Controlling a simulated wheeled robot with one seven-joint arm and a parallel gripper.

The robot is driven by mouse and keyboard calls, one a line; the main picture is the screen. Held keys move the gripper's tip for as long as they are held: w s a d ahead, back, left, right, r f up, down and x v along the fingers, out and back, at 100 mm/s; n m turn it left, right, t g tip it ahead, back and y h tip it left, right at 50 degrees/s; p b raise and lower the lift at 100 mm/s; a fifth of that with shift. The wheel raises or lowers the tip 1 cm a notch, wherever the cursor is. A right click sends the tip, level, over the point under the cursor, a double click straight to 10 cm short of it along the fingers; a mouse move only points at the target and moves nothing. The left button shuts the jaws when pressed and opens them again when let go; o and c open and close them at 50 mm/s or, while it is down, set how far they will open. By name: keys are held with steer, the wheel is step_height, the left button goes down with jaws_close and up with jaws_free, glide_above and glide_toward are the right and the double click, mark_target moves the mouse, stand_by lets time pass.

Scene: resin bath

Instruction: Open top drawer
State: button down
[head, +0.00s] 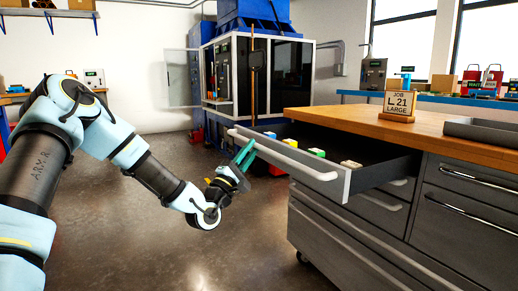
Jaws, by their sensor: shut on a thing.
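The top drawer (345,187) of the grey workbench cabinet stands pulled out in the head view. Its front faces left and carries a long pale bar handle (300,165). Several small coloured items, blue, green, yellow and white, lie inside along the drawer. My gripper (245,155), with teal fingers, is at the far left end of the handle, shut on it. The exact contact at the fingertips is small in the picture.
Below, a second drawer handle (380,202) and a lower drawer front (345,240) show. The wooden top (440,131) bears a "JOB L 21 LARGE" sign (398,105) and a grey tray (485,131). The floor (180,250) left of the cabinet is clear. A blue-topped machine (262,75) stands behind.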

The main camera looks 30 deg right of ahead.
steer(key=shift+a, duration=0.1)
steer(key=c, duration=0.8)
jaws_free()
steer(key=v, duration=1.1)
steer(key=shift+p, duration=0.35)
